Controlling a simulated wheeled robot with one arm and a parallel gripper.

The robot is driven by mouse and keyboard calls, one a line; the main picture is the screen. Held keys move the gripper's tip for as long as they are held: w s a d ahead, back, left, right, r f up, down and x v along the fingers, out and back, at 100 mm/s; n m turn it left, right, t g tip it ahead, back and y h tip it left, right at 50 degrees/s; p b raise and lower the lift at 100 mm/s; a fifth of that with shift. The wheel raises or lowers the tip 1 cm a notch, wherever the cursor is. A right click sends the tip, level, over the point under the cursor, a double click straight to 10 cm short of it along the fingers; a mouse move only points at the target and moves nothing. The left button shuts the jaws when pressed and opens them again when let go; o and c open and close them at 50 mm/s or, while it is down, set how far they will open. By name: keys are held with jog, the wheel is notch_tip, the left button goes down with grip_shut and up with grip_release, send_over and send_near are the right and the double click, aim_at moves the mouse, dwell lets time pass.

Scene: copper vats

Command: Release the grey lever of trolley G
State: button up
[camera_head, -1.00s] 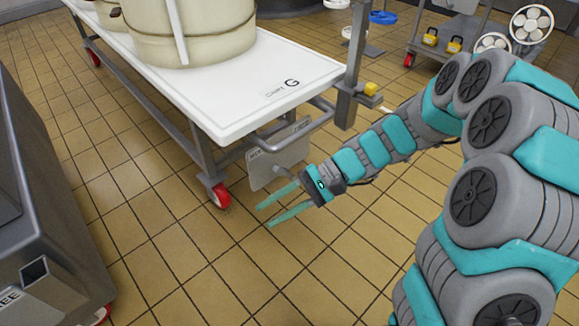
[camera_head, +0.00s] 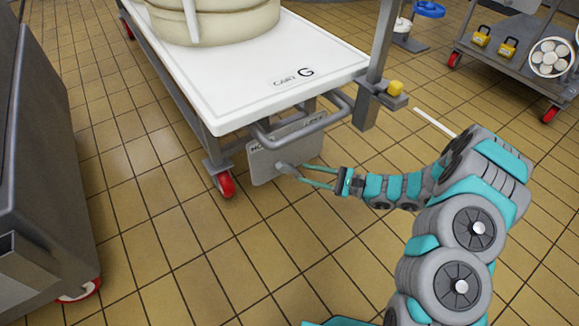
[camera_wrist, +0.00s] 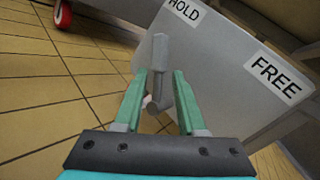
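Trolley G (camera_head: 245,105), a white-topped cart marked "CART G", stands left of my arm. A grey plate (camera_head: 262,165) hangs below its near end; the wrist view shows this plate (camera_wrist: 225,60) with "HOLD" and "FREE" labels. The grey lever (camera_wrist: 160,50) stands out from the plate, its upper end nearer the HOLD label than the FREE one. In the head view the lever (camera_head: 286,168) is small. My gripper (camera_head: 301,173) is at the lever. In the wrist view my gripper (camera_wrist: 160,82) has its two green fingers apart, one on each side of the lever.
A push handle (camera_head: 325,122) sticks out above the plate. A post with a yellow knob (camera_head: 395,88) stands close to the cart's right corner. Another cart (camera_head: 515,55) is at the upper right, a grey machine (camera_head: 45,190) at the left. The tiled floor in front is clear.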

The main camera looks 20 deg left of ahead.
aim_at(289, 170)
jog(key=a, duration=0.7)
jog(key=shift+a, duration=0.25)
jog(key=shift+c, duration=0.2)
grip_shut()
jog(key=shift+b, duration=0.3)
dwell(0.7)
